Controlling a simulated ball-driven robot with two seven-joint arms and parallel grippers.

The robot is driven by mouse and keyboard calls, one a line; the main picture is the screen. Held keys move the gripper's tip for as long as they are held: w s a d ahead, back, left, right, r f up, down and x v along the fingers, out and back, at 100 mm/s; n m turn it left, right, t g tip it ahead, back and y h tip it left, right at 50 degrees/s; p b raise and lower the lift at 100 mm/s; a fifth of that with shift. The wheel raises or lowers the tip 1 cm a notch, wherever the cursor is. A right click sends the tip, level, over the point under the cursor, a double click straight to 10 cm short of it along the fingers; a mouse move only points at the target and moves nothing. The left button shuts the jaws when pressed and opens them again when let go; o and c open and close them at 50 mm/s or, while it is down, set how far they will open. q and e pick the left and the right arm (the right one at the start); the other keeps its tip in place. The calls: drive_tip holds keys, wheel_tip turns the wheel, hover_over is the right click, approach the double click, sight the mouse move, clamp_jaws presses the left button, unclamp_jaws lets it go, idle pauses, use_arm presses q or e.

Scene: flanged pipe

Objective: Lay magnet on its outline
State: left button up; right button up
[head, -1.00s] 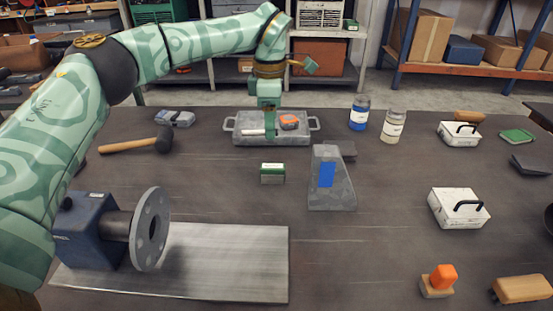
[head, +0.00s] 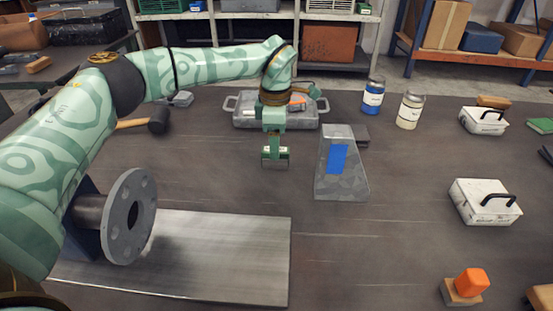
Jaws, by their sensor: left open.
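No part is plainly marked as the magnet. A small green-and-white block (head: 275,162) lies on the bench in front of the grey tray, and I cannot tell whether it is the magnet. My left gripper (head: 275,151) is open and points down at this block, its fingers overlapping the block's top in the picture. I cannot tell whether they touch it. A drawn outline does not show clearly. The flanged pipe (head: 131,217) stands at the left above a bare metal plate (head: 215,255). My right gripper is not in view.
The grey tray (head: 238,113) is behind my left gripper. A grey wedge block with a blue patch (head: 338,158) stands close to its right. A hammer (head: 158,121) lies left. Two jars (head: 373,97) and white handled boxes (head: 484,203) are right. The front middle is clear.

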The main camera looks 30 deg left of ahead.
use_arm(q)
wheel_tip(320, 180, down, 5)
drive_tip(key=shift+r+b, duration=0.1)
drive_tip(key=shift+b, duration=0.8)
drive_tip(key=shift+r, duration=0.1)
drive_tip(key=shift+c, duration=0.6)
clamp_jaws()
drive_tip(key=shift+r, duration=0.15)
